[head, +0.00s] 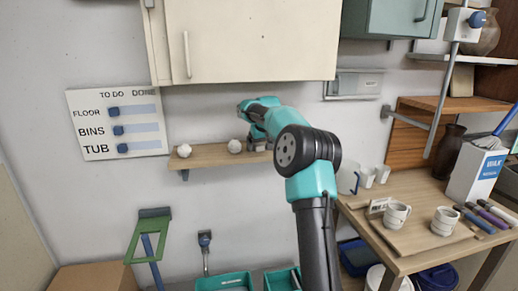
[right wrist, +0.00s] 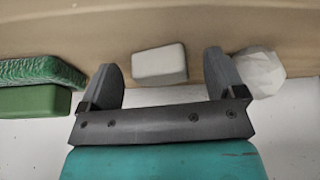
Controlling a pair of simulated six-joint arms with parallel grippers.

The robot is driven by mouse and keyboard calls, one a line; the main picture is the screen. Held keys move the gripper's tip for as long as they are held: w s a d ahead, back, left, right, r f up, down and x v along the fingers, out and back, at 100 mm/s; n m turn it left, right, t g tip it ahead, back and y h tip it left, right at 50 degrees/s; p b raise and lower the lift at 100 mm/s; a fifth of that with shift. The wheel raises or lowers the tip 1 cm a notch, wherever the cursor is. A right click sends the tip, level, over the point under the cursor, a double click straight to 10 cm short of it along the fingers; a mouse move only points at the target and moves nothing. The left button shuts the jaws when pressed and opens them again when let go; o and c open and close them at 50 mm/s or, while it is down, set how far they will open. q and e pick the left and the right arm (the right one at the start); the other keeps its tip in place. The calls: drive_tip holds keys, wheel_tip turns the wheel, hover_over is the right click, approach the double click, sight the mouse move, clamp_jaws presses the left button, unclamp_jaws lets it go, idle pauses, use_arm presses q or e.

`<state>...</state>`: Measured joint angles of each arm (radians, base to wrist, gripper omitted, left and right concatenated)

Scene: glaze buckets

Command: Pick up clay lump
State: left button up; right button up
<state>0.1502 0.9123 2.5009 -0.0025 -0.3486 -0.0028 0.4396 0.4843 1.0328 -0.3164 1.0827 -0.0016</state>
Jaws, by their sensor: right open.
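In the right wrist view, my right gripper (right wrist: 161,62) is open and empty. A pale, smooth-edged block (right wrist: 159,64) shows between and beyond its fingers. A white faceted lump (right wrist: 262,74) lies just outside the right finger and is partly covered by it. I cannot tell whether finger and lump touch. My left gripper is not in view.
The wooden shelf (head: 212,157) lies under a cream cabinet (head: 240,45). Green blocks (right wrist: 35,100) lie left of the fingers in the right wrist view; my arm hides that part of the shelf in the head view. Mugs (head: 396,215) stand on the right table.

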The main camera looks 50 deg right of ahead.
sight(259, 144)
drive_tip(key=c, duration=1.1)
drive_tip(key=shift+o, duration=0.2)
drive_tip(key=shift+r, duration=0.2)
drive_tip(key=shift+r, duration=1.65)
drive_tip(key=s+a+r, duration=0.1)
drive_tip(key=s+a, duration=0.9)
drive_tip(key=a, duration=0.2)
drive_tip(key=shift+s+r, duration=0.2)
drive_tip(key=shift+s, duration=0.05)
